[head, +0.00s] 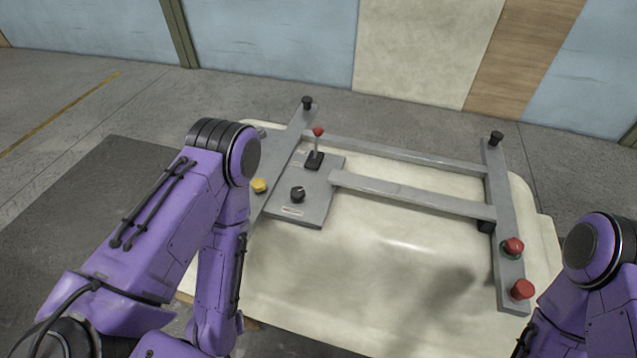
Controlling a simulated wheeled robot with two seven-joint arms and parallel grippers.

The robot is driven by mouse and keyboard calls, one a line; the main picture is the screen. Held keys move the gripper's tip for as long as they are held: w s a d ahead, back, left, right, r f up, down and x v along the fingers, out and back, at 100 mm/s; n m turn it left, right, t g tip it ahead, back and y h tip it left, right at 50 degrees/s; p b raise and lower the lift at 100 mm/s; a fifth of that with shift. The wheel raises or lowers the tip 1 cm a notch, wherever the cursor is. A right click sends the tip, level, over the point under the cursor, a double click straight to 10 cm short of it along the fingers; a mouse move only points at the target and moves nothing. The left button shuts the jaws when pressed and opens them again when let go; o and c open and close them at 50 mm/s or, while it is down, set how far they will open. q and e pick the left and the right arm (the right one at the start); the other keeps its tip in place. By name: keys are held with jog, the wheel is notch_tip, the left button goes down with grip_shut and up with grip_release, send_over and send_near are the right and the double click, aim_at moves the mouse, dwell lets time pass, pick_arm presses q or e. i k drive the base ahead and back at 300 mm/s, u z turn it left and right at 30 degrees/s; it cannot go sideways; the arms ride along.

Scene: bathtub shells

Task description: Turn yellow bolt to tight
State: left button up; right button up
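The yellow bolt (259,185) is a small round knob on the left bar of the grey metal frame (410,192), close to the left edge of the control plate (300,216). My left arm is just left of it and covers part of the left bar. The bolt's top shows, but I cannot tell how tight it is. Neither gripper shows: my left forearm runs down toward the bottom edge, and my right arm is at the lower right edge. Nothing is seen touching the bolt.
The frame lies on a cream bathtub shell (400,265). A red-tipped lever (317,140) and a black knob (297,194) stand on the plate. Red knobs (513,246) (522,289) sit on the right bar. Black knobs (307,102) (496,137) top the far ends.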

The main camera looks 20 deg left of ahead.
aim_at(257, 184)
jog(key=z, duration=0.95)
jog(key=k, duration=0.75)
jog(key=u, duration=1.55)
jog(key=i, duration=0.45)
